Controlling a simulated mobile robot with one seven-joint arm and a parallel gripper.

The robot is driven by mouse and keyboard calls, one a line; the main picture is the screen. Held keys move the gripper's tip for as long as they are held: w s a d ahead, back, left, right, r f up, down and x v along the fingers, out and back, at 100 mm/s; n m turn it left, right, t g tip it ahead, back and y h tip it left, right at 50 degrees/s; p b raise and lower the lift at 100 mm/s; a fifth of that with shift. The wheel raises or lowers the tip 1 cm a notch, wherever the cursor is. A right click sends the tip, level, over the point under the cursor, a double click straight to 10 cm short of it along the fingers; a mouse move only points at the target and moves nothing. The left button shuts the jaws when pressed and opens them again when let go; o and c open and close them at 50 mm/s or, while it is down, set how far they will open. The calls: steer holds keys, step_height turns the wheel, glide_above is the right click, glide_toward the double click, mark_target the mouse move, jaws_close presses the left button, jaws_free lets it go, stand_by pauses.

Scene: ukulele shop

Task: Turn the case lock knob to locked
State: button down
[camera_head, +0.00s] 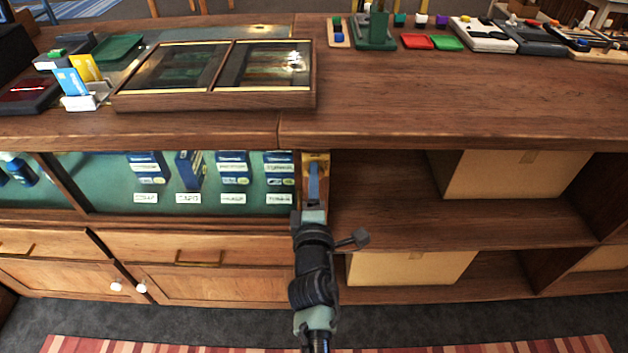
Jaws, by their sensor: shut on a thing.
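The case lock (317,158) shows as a small brass-coloured plate on the wooden post at the right end of the glass-fronted case, just under the countertop. My arm reaches up from the bottom of the view to this post. My gripper (315,182) is at the lock, shut on the knob. The knob itself is mostly hidden by the gripper, and which way it is turned cannot be told. The green-lined case (110,200) is left of the gripper and holds several blue boxes with white labels.
Open shelves with cardboard boxes (513,176) lie right of the post. The wooden countertop (420,110) overhangs above the gripper, with a glass-lidded display box (215,99) on it. Drawers and cabinet doors (210,283) are below left. Carpeted floor is in front.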

steer(key=shift+c, duration=2.4)
jaws_free()
steer(key=s+p, duration=0.4)
steer(key=s, duration=0.9)
